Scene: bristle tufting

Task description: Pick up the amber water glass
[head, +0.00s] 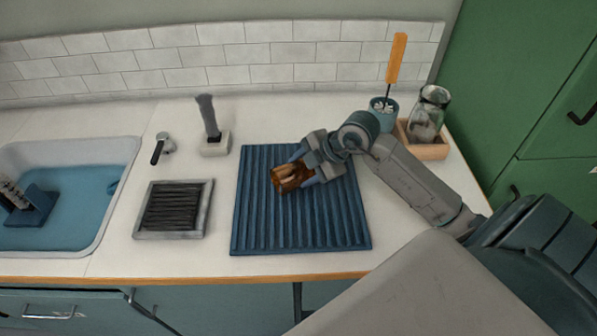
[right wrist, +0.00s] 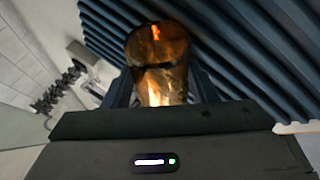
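The amber water glass (head: 289,176) is a brown, see-through tumbler over the upper middle of the blue ribbed mat (head: 262,226). My right gripper (head: 304,167) reaches it from the right, with one finger on each side of the glass. In the right wrist view the glass (right wrist: 160,62) fills the space between the fingers, which look pressed close to its sides. The fingers hide part of the glass. I cannot tell whether it rests on the mat or hangs just above it. My left gripper is not in view.
A grey tray with dark bristles (head: 172,209) lies left of the mat. A brush in a white holder (head: 214,145) stands behind it. A sink (head: 75,215) is far left. A blue cup with an orange-handled brush (head: 384,115) and a jar on a wooden tray (head: 428,150) stand back right.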

